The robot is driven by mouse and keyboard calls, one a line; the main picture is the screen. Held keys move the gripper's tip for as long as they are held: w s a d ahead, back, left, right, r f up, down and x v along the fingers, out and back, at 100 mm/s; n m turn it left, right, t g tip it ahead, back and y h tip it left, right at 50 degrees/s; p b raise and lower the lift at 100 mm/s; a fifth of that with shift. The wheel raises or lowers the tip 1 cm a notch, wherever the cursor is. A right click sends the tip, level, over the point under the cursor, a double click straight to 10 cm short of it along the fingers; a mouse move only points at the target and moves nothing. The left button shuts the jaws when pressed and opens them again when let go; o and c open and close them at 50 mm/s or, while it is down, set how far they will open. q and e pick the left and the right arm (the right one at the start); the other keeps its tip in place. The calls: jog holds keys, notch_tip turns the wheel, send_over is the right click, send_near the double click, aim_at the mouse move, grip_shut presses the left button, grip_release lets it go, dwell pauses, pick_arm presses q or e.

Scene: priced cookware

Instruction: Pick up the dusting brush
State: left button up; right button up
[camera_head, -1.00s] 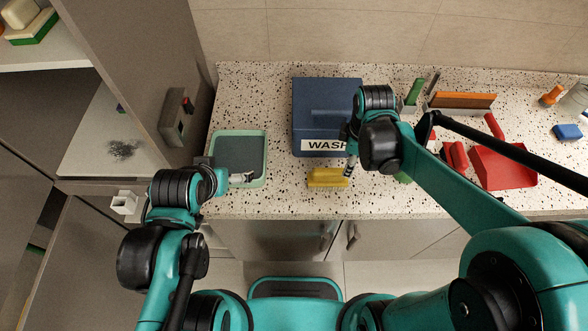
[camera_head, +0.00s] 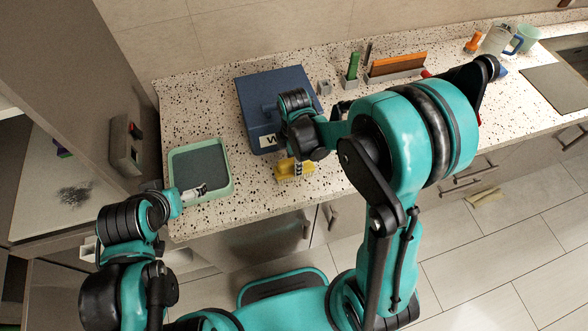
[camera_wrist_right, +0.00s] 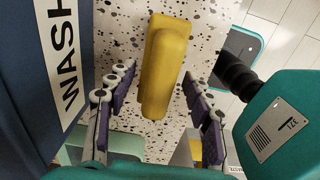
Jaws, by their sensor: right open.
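A yellow brush-like block (camera_head: 289,169) lies at the front edge of the speckled counter, in front of the blue WASH box; I cannot tell whether it is the dusting brush. In the right wrist view the same yellow block (camera_wrist_right: 166,65) lies lengthwise between the parted fingers of my right gripper (camera_wrist_right: 157,76). No finger clearly touches it. In the head view my right gripper (camera_head: 306,168) is at the block, partly hidden by its wrist. My left gripper (camera_head: 196,191) is over the green-rimmed tray; its jaw opening is too small to judge.
The blue WASH box (camera_head: 258,95) stands close behind the yellow block. The green-rimmed tray (camera_head: 226,165) is to the left. A green-handled tool (camera_head: 353,66) and an orange item in a holder (camera_head: 398,66) stand at the back. My right arm covers much of the counter's right part.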

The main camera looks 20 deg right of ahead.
jog(key=shift+r, duration=0.1)
grip_shut()
